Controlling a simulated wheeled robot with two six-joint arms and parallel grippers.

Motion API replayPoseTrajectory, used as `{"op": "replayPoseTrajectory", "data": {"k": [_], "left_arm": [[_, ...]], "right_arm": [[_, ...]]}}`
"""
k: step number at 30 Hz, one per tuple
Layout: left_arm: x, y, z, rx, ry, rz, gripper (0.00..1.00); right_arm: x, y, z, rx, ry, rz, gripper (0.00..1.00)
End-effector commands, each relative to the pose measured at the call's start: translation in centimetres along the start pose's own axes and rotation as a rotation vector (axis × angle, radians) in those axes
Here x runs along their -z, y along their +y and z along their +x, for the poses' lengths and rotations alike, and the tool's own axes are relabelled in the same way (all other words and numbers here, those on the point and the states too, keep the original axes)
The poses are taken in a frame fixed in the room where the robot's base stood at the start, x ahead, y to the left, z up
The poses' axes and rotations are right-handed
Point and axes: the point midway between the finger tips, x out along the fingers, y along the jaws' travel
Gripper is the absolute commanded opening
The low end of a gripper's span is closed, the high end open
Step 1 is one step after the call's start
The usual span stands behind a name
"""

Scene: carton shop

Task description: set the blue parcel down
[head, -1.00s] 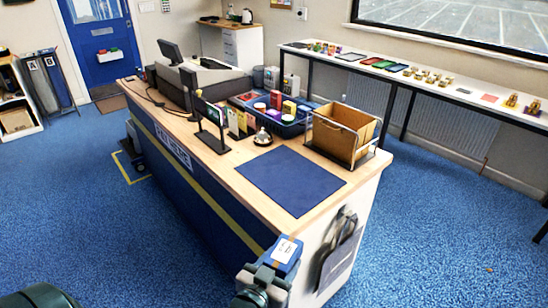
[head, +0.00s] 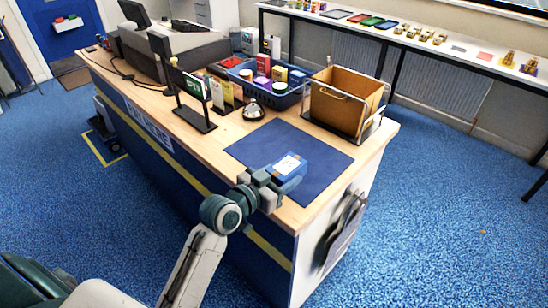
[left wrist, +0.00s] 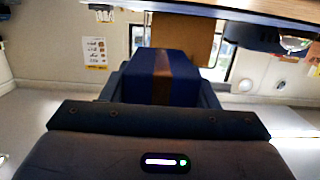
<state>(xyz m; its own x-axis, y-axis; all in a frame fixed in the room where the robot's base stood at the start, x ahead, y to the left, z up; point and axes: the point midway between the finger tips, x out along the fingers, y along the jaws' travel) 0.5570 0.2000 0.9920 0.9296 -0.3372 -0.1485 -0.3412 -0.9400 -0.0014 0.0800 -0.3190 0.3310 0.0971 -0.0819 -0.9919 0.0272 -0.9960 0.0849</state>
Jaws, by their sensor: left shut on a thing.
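The blue parcel (head: 288,170) has a white label on top. My left gripper (head: 272,182) is shut on it. In the head view the parcel shows over the front part of the dark blue mat (head: 310,150) on the counter; whether it touches the mat cannot be told. In the left wrist view the blue parcel (left wrist: 162,78), with a brown band of tape, sits between the fingers of my left gripper (left wrist: 162,92). My right gripper is not in view.
The counter (head: 205,145) also holds a bell (head: 253,110), a sign stand (head: 196,105), a blue basket (head: 285,98) of goods and a wire rack with a brown carton (head: 345,95). The mat is otherwise bare. A bag hangs on the counter's end.

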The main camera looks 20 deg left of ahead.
Motion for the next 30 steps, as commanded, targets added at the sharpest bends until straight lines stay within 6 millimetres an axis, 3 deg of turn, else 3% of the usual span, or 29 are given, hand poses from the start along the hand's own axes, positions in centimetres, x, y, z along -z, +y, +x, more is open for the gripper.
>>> {"op": "replayPoseTrajectory", "data": {"k": [6,10,19,30], "left_arm": [[0.3,-5.2,3.0,0.002,0.0,0.002,0.21],[0.1,-7.2,4.3,0.002,0.001,0.0,0.21],[0.0,-9.2,5.6,0.002,0.002,0.0,0.21],[-3.6,-8.9,6.0,0.001,0.001,-0.001,0.21]], "right_arm": [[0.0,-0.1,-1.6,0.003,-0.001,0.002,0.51],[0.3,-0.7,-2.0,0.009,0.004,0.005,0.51],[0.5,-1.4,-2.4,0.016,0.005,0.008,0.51],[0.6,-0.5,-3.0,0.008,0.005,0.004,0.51]]}}
